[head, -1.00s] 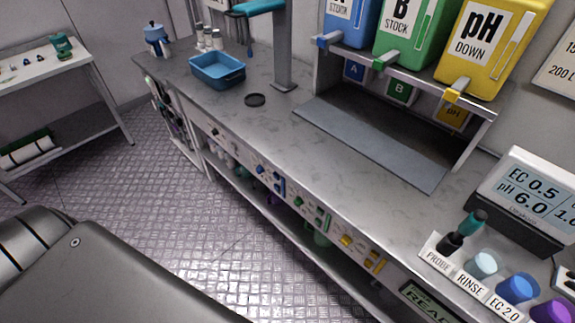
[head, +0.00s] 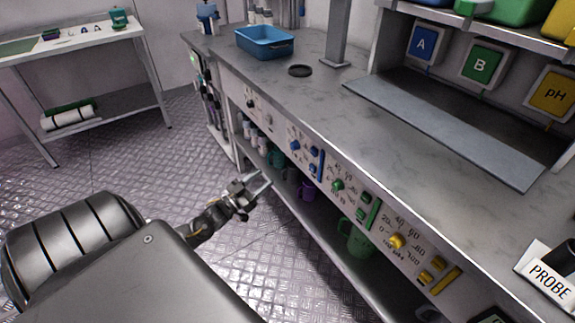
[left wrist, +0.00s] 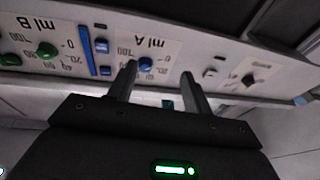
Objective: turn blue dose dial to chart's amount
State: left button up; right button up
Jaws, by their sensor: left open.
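The blue dose dial (head: 295,147) sits on the front panel of the bench, with printed numbers around it. In the left wrist view the blue dial (left wrist: 146,64) shows under an upside-down "ml A" label. Its exact setting is too small to read. My left gripper (head: 262,182) is open and empty, in front of and below the panel. In the left wrist view the dial appears between the two fingertips (left wrist: 158,72), nearer the left one, and apart from them. The dose chart is not in the current views. My right gripper is not in view.
A green dial (head: 337,184) and a yellow dial (head: 397,241) sit further right on the panel. Blue buttons (left wrist: 102,45) and a blue bar (left wrist: 87,50) are beside the blue dial. A lower shelf holds cups and a green jug (head: 357,240). The floor left of the bench is clear.

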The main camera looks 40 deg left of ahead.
aim_at(292, 148)
pick_arm(q)
jog(key=w+d+r+h, duration=0.1)
jog(key=w+r, duration=0.1)
jog(key=w, duration=0.1)
jog(key=w+d+r+m+h, duration=0.1)
jog(key=w+r, duration=0.2)
jog(key=w+d+r+t+h, duration=0.1)
jog(key=w+r, duration=0.2)
jog(key=w, duration=0.1)
jog(key=shift+d+r+m+b, duration=0.25)
jog(key=shift+m+b, duration=0.05)
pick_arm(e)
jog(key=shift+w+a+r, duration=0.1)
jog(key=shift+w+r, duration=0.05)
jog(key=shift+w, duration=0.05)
pick_arm(q)
jog(key=c, duration=0.9)
jog(key=shift+c, duration=0.3)
jog(key=shift+m, duration=0.3)
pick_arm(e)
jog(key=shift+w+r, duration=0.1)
